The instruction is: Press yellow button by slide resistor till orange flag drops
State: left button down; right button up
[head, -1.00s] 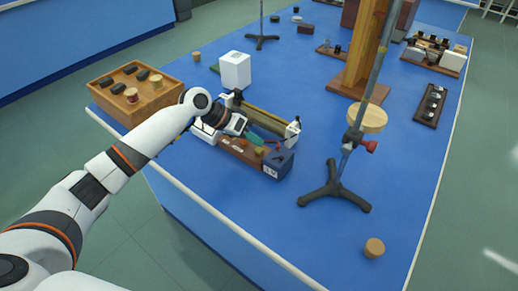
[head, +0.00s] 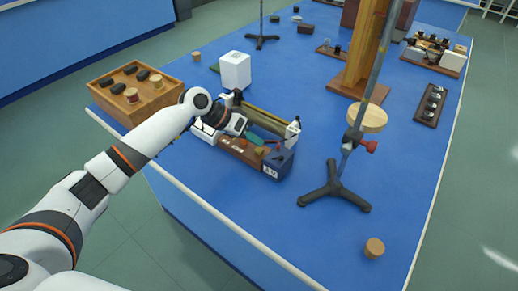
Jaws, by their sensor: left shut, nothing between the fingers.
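The slide resistor (head: 268,122) is a long brownish tube between end supports on the blue bench. In front of it lies a low wooden unit (head: 238,148) with pale labels and a dark blue block (head: 279,163) at its right end. A small yellowish spot (head: 259,150), which looks like the yellow button, shows on the unit's top by my fingertips. My left gripper (head: 254,139) is shut and empty, pointing down right at the unit; I cannot tell whether it touches the spot. I cannot make out an orange flag for certain. My right gripper is out of view.
A wooden tray (head: 101,90) with dark pieces and spools stands left of my forearm. A white block (head: 235,70) stands behind the resistor. A black tripod stand (head: 334,188) with a tall rod stands to the right. The bench's front right is mostly clear.

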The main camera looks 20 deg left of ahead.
aim_at(254, 150)
pick_arm(q)
jog(key=shift+f, duration=0.1)
jog(key=shift+f, duration=0.35)
jog(key=shift+f, duration=0.45)
dwell(0.6)
dwell(0.3)
jog(key=shift+r+p, duration=0.85)
jog(key=shift+r, duration=0.05)
notch_tip(254, 150, up, 5)
jog(key=p, duration=0.5)
